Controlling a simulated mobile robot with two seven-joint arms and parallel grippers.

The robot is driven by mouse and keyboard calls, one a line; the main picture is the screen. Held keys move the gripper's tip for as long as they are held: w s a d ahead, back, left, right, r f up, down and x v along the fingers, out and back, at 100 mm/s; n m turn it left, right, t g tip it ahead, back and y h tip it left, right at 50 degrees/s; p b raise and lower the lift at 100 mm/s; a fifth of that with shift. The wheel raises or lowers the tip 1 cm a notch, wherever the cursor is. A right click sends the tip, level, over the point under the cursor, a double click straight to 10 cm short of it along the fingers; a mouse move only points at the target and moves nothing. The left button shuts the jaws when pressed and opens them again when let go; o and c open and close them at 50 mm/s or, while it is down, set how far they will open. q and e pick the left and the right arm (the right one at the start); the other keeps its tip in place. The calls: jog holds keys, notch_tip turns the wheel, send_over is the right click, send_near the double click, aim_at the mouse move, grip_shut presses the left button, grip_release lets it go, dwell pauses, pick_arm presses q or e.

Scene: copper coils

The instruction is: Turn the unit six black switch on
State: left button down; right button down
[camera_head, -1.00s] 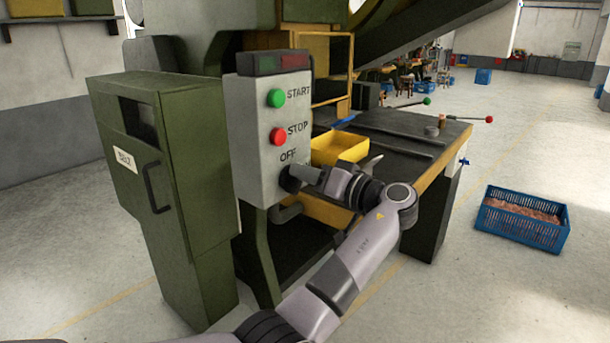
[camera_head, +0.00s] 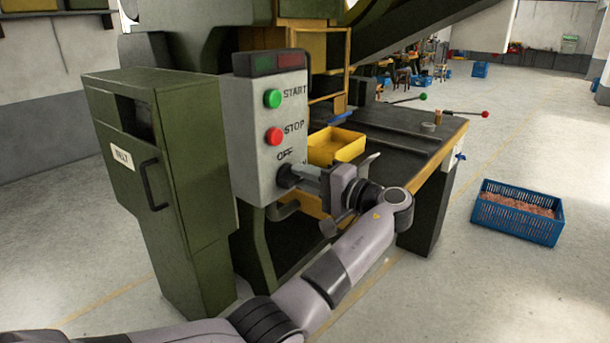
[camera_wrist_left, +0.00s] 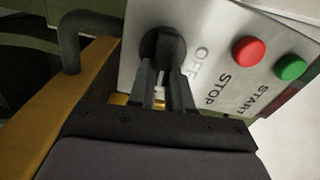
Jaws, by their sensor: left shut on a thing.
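The black switch (camera_head: 287,176) is on the lower front of the grey control box (camera_head: 250,130), below the "OFF" label. It also shows in the left wrist view (camera_wrist_left: 160,42), with the gripper fingers in front of it. My left gripper (camera_head: 296,175) reaches it from the right and is shut on the switch. In the left wrist view the two fingers (camera_wrist_left: 162,85) are close together on its knob. The fingers hide part of the knob, so its exact angle is hard to tell. My right gripper is not in view.
The green START button (camera_head: 273,98) and red STOP button (camera_head: 274,136) sit above the switch. A green cabinet (camera_head: 190,140) stands at left. A workbench (camera_head: 440,135) with a yellow bin (camera_head: 350,143) is behind my arm. A blue crate (camera_head: 490,215) stands on open floor at right.

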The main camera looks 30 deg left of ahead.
pick_arm(q)
jog(key=shift+f+m, duration=0.15)
jog(key=shift+m, duration=0.35)
jog(key=c, duration=1)
grip_release()
jog(key=shift+c, duration=0.2)
jog(key=d+b, duration=0.2)
jog(key=d, duration=0.5)
jog(key=shift+s, duration=0.3)
jog(key=shift+d, duration=0.1)
